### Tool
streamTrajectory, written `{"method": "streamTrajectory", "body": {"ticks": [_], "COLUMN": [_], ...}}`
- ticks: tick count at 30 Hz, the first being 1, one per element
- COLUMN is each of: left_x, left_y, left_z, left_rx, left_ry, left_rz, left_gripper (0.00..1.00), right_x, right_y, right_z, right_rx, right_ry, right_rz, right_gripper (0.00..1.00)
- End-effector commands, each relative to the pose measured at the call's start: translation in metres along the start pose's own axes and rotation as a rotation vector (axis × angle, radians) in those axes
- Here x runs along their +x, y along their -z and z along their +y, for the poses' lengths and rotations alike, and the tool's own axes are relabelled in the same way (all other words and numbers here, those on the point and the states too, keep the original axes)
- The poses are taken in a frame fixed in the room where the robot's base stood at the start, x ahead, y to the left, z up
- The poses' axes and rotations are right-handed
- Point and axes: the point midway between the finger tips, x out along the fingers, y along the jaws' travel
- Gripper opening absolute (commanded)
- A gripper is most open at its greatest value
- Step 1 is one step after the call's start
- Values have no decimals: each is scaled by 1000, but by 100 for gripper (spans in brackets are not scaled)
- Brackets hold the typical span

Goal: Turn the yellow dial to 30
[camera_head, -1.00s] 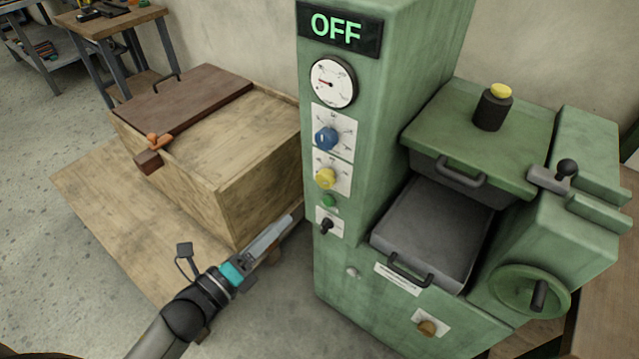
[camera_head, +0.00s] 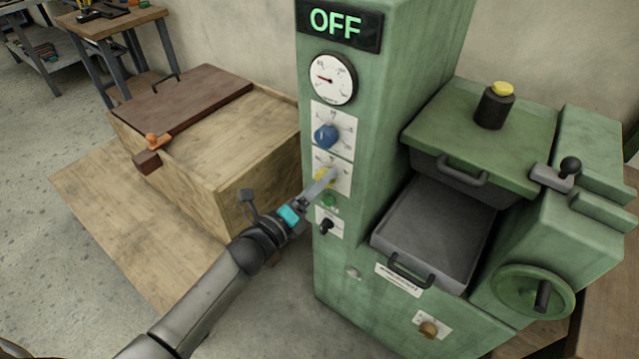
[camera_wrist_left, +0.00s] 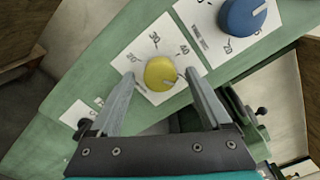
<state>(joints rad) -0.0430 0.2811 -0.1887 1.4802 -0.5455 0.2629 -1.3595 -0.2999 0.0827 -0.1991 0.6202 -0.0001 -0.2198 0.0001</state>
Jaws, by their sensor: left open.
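The yellow dial (camera_head: 322,174) is on a white scale plate on the front of the green machine (camera_head: 378,120), below the blue dial (camera_head: 326,136). My left gripper (camera_head: 326,178) is in front of it and partly covers it in the head view. In the left wrist view the yellow dial (camera_wrist_left: 160,73) shows between the tips of my open left gripper (camera_wrist_left: 160,82), one finger on each side. I cannot tell whether the fingers touch it. My right gripper is not in view.
A display (camera_head: 338,24) reads OFF above a round gauge (camera_head: 333,79). A green button (camera_head: 329,200) and a black switch (camera_head: 326,226) sit just below the yellow dial. A wooden crate (camera_head: 235,155) stands left of the machine, a metal tray (camera_head: 435,225) to the right.

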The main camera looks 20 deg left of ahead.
Motion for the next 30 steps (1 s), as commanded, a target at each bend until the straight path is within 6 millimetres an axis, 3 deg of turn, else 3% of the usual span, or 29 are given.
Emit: {"method": "streamTrajectory", "body": {"ticks": [12, 30], "left_x": [6, 6], "left_y": [0, 0], "left_z": [0, 0], "left_rx": [0, 0], "left_ry": [0, 0], "left_rz": [0, 0], "left_gripper": [82, 14], "right_x": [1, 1], "right_y": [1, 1], "right_z": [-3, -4], "right_rx": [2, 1], "right_ry": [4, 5], "right_rz": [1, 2], "right_gripper": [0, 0]}}
